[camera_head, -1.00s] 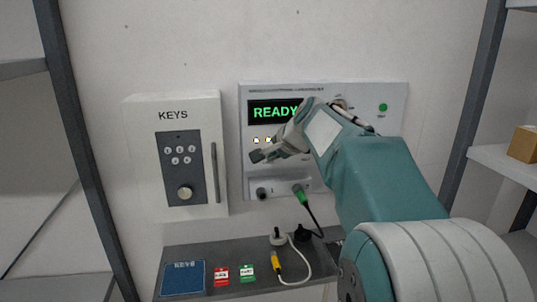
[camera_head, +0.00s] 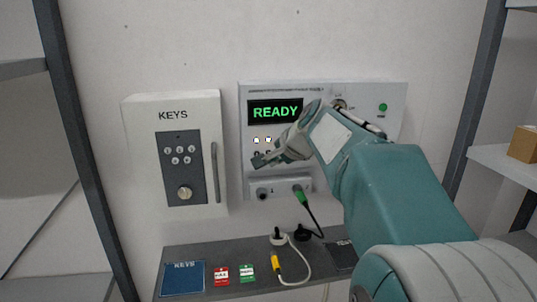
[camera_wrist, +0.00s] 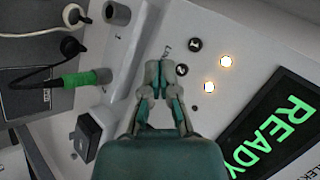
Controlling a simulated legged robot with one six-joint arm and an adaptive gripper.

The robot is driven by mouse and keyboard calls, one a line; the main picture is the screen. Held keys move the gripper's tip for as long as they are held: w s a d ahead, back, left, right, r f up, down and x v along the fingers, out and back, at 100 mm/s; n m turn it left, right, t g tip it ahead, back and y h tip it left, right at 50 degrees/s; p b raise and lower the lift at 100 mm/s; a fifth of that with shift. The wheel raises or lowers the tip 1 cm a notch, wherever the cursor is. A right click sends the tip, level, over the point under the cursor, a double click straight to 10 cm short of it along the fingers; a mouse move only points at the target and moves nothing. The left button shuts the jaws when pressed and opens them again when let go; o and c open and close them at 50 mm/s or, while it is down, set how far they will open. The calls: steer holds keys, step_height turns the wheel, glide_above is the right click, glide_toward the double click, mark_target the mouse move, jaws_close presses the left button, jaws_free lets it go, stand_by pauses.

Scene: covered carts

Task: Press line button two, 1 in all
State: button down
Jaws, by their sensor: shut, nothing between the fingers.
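The wall panel (camera_head: 355,98) has a display (camera_head: 275,111) reading READY in green. Below the display are two lit lamps, which also show in the wrist view as the first lamp (camera_wrist: 227,61) and second lamp (camera_wrist: 209,87). Beside them in the wrist view are two round black buttons: one farther from my fingers (camera_wrist: 195,43) and one, apparently button two (camera_wrist: 181,70), right by my fingertips. My gripper (camera_wrist: 168,66) is shut and empty, its tips close to that button; I cannot tell whether they touch. In the head view my gripper (camera_head: 259,161) hides part of the button row.
A green plug (camera_head: 300,197) with a black cable sits in the panel's lower socket block. The keys cabinet (camera_head: 175,150) is at left. A grey shelf below (camera_head: 225,255) holds tags, a blue KEYS pad and a white cable with a yellow plug. A green button (camera_head: 382,107) is at upper right.

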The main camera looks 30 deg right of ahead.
steer(key=s, duration=0.2)
steer(key=s+a, duration=0.1)
steer(key=shift+s, duration=0.4)
steer(key=shift+a, duration=0.1)
stand_by(0.4)
steer(key=s+a+f+n+g, duration=0.1)
steer(key=s+a+f+n, duration=0.3)
steer(key=s, duration=0.3)
steer(key=s+a+f+n+g, duration=0.1)
steer(key=s+a+f+n, duration=0.4)
steer(key=s, duration=0.3)
steer(key=s+a+f+n+g+h, duration=0.1)
steer(key=s+a+f+n+g, duration=0.1)
steer(key=s+a+f+n, duration=0.3)
steer(key=s+f, duration=0.1)
steer(key=s, duration=0.2)
steer(key=shift+s, duration=0.15)
